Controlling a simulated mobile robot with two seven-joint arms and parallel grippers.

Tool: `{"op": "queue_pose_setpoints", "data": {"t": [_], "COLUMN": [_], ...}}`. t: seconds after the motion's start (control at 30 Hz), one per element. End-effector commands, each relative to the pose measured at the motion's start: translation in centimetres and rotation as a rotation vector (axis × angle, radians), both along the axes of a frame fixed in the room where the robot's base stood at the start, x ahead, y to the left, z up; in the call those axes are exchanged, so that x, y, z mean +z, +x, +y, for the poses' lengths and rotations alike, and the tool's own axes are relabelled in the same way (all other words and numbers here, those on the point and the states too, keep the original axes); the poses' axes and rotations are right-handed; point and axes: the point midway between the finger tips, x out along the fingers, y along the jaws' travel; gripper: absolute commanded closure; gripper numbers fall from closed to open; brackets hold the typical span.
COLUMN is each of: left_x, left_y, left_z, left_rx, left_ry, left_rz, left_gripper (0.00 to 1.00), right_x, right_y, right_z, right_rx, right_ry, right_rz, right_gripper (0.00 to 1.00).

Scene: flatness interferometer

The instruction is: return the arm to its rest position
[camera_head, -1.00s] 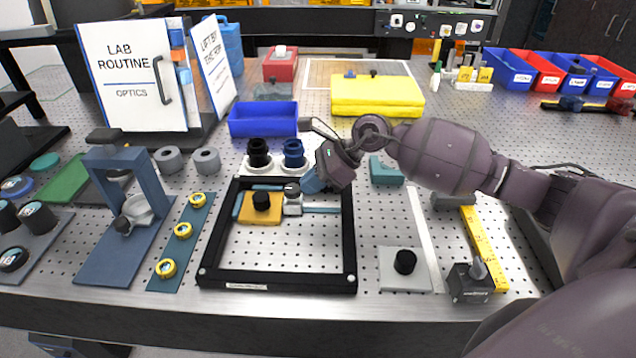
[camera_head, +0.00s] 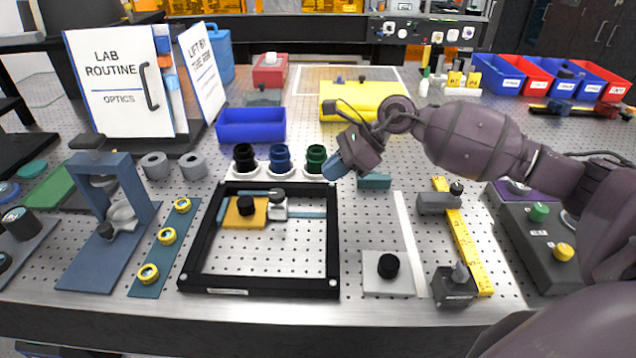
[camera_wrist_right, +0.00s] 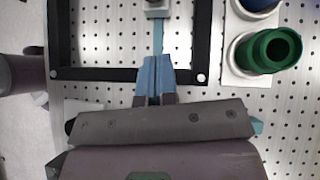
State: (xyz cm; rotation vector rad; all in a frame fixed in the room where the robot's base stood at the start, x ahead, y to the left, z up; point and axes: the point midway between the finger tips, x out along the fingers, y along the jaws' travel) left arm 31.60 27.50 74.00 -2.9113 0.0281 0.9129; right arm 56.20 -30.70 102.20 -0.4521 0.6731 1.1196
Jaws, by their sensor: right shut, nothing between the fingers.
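My right arm (camera_head: 470,140) reaches in from the right in the head view. Its gripper (camera_head: 336,167) is shut and empty, above the board near the far right corner of the black square frame (camera_head: 333,240). In the right wrist view the blue fingertips (camera_wrist_right: 153,68) are together, over the edge of the black frame (camera_wrist_right: 110,75). Inside the frame are a yellow plate (camera_head: 236,218) with a black knob and a small grey block (camera_head: 278,206) on a blue rail. My left gripper is not in view.
Black, blue and green lens holders (camera_head: 316,158) stand behind the frame; the green one (camera_wrist_right: 268,55) is close to the fingers. A teal block (camera_head: 374,181), a grey plate with a black knob (camera_head: 400,285) and a yellow ruler (camera_head: 468,250) lie to the right. A grey control box (camera_head: 530,240) sits beyond.

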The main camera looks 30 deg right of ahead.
Motion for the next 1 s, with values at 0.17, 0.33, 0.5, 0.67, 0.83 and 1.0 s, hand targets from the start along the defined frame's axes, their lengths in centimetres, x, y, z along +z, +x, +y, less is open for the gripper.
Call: {"op": "queue_pose_setpoints", "data": {"t": [0.17, 0.33, 0.5, 0.67, 0.83, 1.0], "left_x": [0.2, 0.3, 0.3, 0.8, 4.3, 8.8], "left_y": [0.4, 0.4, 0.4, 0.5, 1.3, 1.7], "left_z": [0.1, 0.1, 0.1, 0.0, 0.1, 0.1], "left_rx": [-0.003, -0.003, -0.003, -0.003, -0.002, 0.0], "left_ry": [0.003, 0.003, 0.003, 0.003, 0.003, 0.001], "left_rz": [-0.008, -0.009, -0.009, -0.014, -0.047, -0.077], "left_gripper": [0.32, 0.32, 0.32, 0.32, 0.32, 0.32], "right_x": [1.9, 2.9, 3.1, 3.9, 8.6, 14.1], "right_y": [-0.8, -1.2, -1.3, -1.3, -1.6, -1.9], "right_z": [-2.0, -2.9, -3.1, -3.1, -3.1, -3.1], "right_rx": [-0.001, 0.0, 0.001, 0.001, 0.001, 0.0], "right_ry": [-0.003, -0.002, -0.001, -0.001, 0.0, 0.0], "right_rz": [0.001, 0.001, 0.001, -0.007, -0.046, -0.076], "right_gripper": [1.0, 1.0, 1.0, 1.0, 1.0, 1.0]}}
